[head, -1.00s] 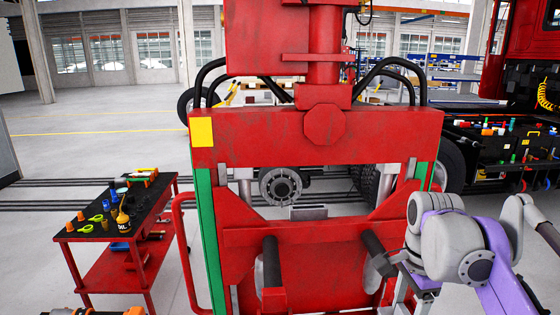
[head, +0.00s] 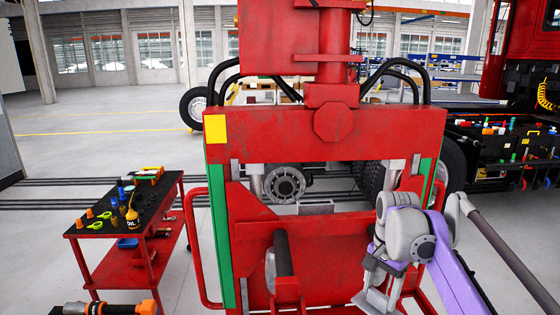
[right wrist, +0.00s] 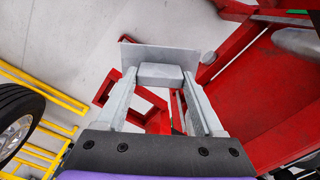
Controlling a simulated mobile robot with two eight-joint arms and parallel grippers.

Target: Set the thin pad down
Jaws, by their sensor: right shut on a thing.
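The thin pad (right wrist: 168,58) is a flat grey plate with a small block on it, between the fingertips of my right gripper (right wrist: 160,85) in the right wrist view. The gripper is shut on the block. In the head view my right gripper (head: 376,288) points down in front of the red lift frame (head: 350,235), at its lower right. A pale flat piece, likely the pad, shows at its tips. I cannot tell whether the pad touches anything below. My left gripper is not in view.
A red tool cart (head: 140,205) with small tools stands at the left. An orange-and-black power tool (head: 110,308) lies at the lower left. A wheel hub (head: 285,185) shows behind the lift. Yellow rails (right wrist: 40,95) and a tyre (right wrist: 18,120) are at the left of the wrist view.

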